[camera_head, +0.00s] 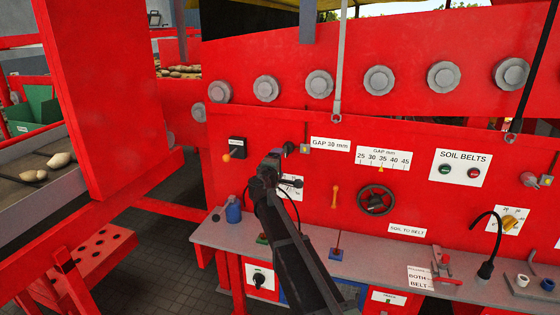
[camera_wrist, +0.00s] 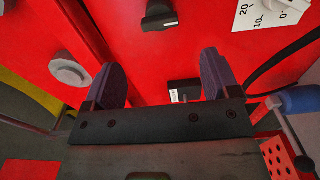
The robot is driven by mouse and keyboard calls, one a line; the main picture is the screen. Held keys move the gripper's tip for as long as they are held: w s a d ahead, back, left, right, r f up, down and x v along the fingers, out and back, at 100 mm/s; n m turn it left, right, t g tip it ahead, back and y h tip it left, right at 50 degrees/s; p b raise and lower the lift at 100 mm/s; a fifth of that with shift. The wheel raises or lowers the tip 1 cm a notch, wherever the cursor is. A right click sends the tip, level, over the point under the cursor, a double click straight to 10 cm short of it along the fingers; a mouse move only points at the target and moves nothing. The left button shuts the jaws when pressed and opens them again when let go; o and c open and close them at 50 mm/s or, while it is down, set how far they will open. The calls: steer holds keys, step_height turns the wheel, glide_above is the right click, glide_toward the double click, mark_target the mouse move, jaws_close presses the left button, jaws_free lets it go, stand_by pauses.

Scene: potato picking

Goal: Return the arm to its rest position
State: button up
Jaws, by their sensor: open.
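My gripper (camera_head: 272,160) is raised in front of the red machine panel (camera_head: 330,235), near its left part, with my dark arm reaching up to it from the bottom of the head view. In the wrist view, my gripper (camera_wrist: 164,84) shows two dark fingers spread wide apart with nothing between them. Red panel surface fills the space beyond the fingers. A black knob (camera_wrist: 159,16) lies beyond the gap, and a white dial plate (camera_wrist: 270,14) is at the upper right. I cannot tell the exact distance from the fingertips to the panel.
A grey shelf (camera_head: 380,255) runs below the panel, with a blue bottle (camera_head: 233,211) at its left end and a lamp (camera_head: 486,268) on the right. A black handwheel (camera_head: 375,200) sits right of my arm. A conveyor with potatoes (camera_head: 60,160) is at the left.

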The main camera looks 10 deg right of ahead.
stand_by(0.3)
steer(key=s+d+f+m+g+h+b, duration=0.1)
steer(key=s+d+f+m+g, duration=0.3)
steer(key=s, duration=0.3)
steer(key=s+d+f+m+g+b, duration=0.1)
steer(key=s+d+f+m+g, duration=0.1)
steer(key=s+f+m+g, duration=0.35)
steer(key=s+f+m+g+y+b, duration=0.1)
steer(key=s+f+g+y+b, duration=0.1)
steer(key=s+f, duration=0.4)
steer(key=s+a+f+m+g+y+b, duration=0.1)
steer(key=s+f, duration=0.5)
steer(key=s, duration=0.9)
steer(key=s+f+m+g+y+b, duration=0.1)
steer(key=s+f+g+y+b, duration=0.3)
steer(key=s, duration=0.6)
step_height(320, 180, down, 3)
steer(key=shift+s+a+r+y+b, duration=0.15)
steer(key=shift+s+a+y+b, duration=0.2)
steer(key=shift+y+b, duration=0.55)
steer(key=shift+d, duration=0.1)
